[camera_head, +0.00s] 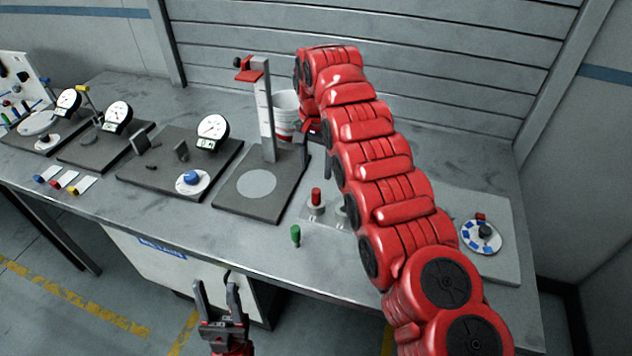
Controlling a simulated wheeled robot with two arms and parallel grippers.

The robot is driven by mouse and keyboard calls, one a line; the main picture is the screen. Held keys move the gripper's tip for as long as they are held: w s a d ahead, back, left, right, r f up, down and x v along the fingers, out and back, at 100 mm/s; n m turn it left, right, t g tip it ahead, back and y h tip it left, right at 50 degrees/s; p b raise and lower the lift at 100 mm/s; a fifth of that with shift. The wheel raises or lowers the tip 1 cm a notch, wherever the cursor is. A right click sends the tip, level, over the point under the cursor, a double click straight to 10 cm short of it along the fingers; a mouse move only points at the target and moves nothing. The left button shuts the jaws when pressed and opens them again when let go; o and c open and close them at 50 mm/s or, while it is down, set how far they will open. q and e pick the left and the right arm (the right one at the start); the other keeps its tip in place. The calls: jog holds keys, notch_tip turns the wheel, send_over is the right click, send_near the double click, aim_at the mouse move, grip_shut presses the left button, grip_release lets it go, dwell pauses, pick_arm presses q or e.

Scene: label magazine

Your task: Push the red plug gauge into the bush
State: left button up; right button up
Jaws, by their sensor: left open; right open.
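The red plug gauge (316,196) stands upright at a grey bush (316,210) on a light plate near the table's front edge. Its red handle rises above the bush; how deep it sits I cannot tell. A second bush (342,213) to its right is partly hidden by my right arm. My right gripper (325,158) is behind and above the red gauge, apart from it, mostly hidden by my arm; it is open. My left gripper (218,296) is open and empty in front of the table, low in the view.
A green plug gauge (296,235) stands on the table in front of the bushes. Dial gauges (213,128) stand further left. A round dial plate (480,236) lies at right.

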notch_tip(320, 180, up, 7)
jog(key=p, duration=0.5)
jog(key=shift+p, duration=0.3)
